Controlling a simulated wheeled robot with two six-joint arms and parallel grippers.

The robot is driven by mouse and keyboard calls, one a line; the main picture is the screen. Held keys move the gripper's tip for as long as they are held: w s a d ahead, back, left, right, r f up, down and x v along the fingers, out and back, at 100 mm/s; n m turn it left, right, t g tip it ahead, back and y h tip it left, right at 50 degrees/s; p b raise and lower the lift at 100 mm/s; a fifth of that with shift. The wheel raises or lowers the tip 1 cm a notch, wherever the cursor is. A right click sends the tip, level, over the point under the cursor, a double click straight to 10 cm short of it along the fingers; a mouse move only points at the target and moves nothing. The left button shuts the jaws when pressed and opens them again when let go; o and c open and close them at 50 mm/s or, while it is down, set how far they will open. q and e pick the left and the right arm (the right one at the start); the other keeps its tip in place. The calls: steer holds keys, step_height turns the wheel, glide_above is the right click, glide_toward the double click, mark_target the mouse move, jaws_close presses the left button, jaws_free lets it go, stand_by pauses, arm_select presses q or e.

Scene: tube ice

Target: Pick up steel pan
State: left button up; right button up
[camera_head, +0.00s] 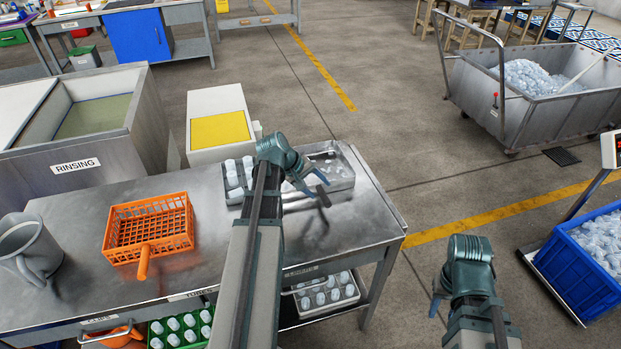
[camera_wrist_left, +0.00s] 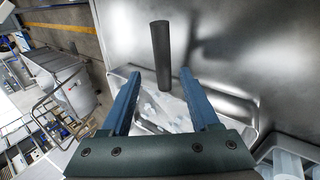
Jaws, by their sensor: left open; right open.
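A shallow steel pan (camera_head: 343,180) with clear ice-like pieces in it rests at the right end of the steel table. A dark cylindrical handle (camera_head: 322,194) stands out at its near side. My left gripper (camera_head: 316,186) is open over the pan's near part, close to the handle. In the left wrist view, the handle (camera_wrist_left: 161,55) lies between the lines of the two open fingers (camera_wrist_left: 158,76), with a gap on both sides. The pan (camera_wrist_left: 126,73) shows below them. My right gripper (camera_head: 437,298) is open and empty, off the table's right side.
An orange basket (camera_head: 150,229) and a grey jug (camera_head: 30,248) stand left on the table. White tubes (camera_head: 240,173) stand beside the pan. A lower shelf holds more tubes (camera_head: 325,292). A blue crate of ice (camera_head: 585,258) and a steel cart (camera_head: 530,105) are at right.

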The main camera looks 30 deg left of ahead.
mark_target(321, 193)
arm_select(q)
steer(key=b+x, duration=0.3)
steer(key=x, duration=0.1)
steer(key=shift+s+f, duration=0.25)
steer(key=shift+r, duration=0.1)
steer(key=shift+c, duration=0.4)
jaws_close()
stand_by(0.7)
